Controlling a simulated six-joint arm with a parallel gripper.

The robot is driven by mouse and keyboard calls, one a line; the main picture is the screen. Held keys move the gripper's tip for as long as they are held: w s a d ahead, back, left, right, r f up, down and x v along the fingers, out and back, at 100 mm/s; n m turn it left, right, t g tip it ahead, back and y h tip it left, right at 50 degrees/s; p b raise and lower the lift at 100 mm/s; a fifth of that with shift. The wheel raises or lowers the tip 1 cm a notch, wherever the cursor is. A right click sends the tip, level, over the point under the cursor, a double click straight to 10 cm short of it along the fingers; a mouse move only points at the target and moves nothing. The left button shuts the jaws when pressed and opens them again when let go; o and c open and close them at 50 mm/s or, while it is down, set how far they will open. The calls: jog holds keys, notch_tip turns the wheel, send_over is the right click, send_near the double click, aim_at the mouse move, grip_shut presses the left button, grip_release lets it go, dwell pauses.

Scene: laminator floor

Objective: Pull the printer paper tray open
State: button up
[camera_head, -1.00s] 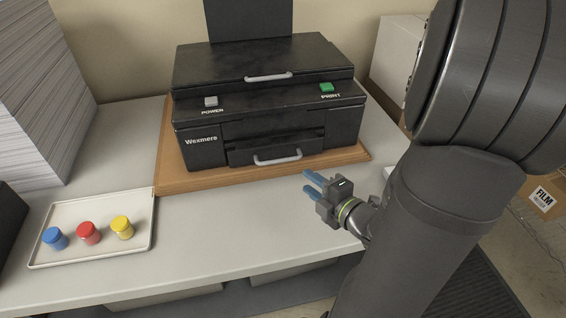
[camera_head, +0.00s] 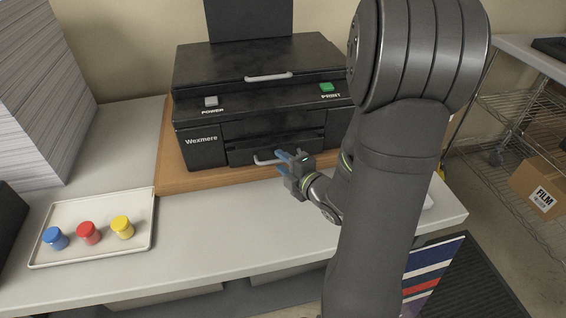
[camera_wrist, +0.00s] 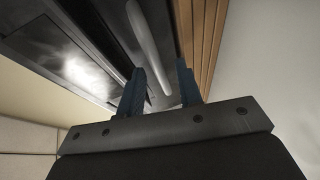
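The black printer (camera_head: 206,150) stands on a wooden board on the table. Its paper tray (camera_head: 240,155) is at the lower front, with a light grey bar handle (camera_head: 262,161); the tray looks closed. My gripper (camera_head: 281,159) is in front of the right part of this handle, its blue fingers pointing at the tray front. In the wrist view the two fingers (camera_wrist: 161,88) stand apart with a gap between them. The handle (camera_wrist: 148,45) lies ahead of that gap, running towards the space between the fingertips. I cannot tell whether the fingers touch it. The handle's right end is hidden in the head view.
The wooden board (camera_head: 175,178) lies under the printer. A white tray (camera_head: 140,240) with blue, red and yellow capped jars sits at the left front. A paper stack (camera_head: 35,95) stands at the far left. The table front between tray and gripper is clear.

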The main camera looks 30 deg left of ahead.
jog(key=shift+w+a, duration=0.1)
jog(key=shift+a, duration=0.05)
grip_shut()
jog(key=s+d, duration=0.6)
jog(key=shift+s+d, duration=0.15)
grip_release()
dwell(0.3)
jog(key=v, duration=0.7)
jog(key=shift+d, duration=0.2)
